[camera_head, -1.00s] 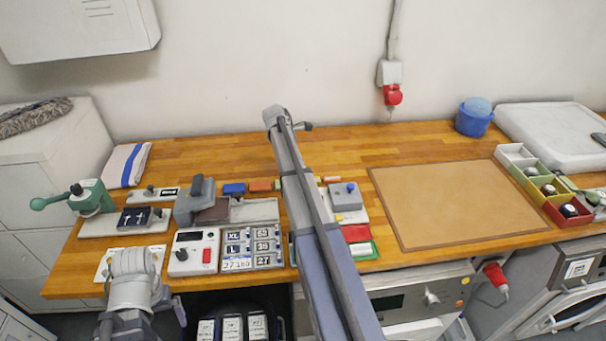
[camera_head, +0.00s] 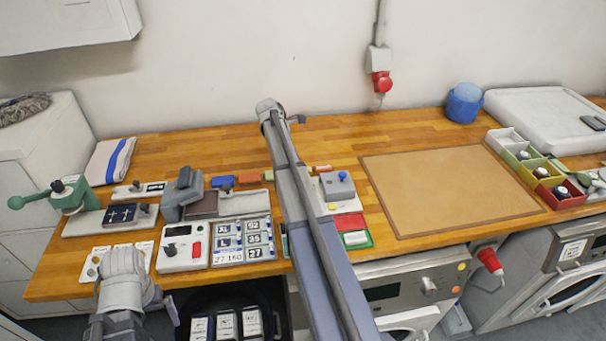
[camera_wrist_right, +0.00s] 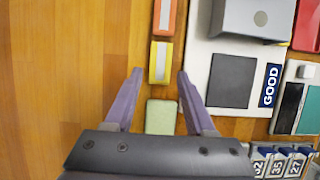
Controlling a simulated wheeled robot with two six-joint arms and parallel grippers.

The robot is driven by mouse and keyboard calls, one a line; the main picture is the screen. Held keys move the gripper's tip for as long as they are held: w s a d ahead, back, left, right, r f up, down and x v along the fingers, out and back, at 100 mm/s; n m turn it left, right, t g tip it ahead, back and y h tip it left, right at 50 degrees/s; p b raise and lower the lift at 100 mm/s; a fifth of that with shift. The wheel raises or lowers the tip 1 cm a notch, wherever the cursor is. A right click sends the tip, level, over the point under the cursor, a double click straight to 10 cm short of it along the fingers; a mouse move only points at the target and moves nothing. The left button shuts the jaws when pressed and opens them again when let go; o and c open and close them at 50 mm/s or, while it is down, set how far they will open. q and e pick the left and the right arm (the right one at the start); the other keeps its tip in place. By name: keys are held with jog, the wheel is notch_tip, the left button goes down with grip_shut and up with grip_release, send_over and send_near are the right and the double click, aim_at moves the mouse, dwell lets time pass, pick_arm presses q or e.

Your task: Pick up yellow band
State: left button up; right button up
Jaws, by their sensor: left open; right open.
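The yellow band (camera_wrist_right: 161,62) is a small block with a pale top, lying on the wooden table. In the right wrist view it sits just beyond and between the fingertips of my right gripper (camera_wrist_right: 158,74), which is open and empty. An orange band (camera_wrist_right: 165,17) lies beyond it and a green band (camera_wrist_right: 160,117) lies nearer, between the fingers. In the head view my right arm hides the right gripper and most of this spot. My left gripper (camera_head: 137,316) is open at the lower left, in front of the table edge.
A white plate marked GOOD (camera_wrist_right: 198,70) with a grey box lies close to the right finger. In the head view, a blue block (camera_head: 222,181) and an orange block (camera_head: 249,177) lie left of my arm. A brown mat (camera_head: 450,190) on the right is bare.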

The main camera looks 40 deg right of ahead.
jog(key=b+x, duration=0.3)
jog(key=x, duration=0.1)
jog(key=shift+s+f, duration=0.1)
jog(key=shift+f, duration=0.05)
jog(key=shift+d, duration=0.1)
grip_shut()
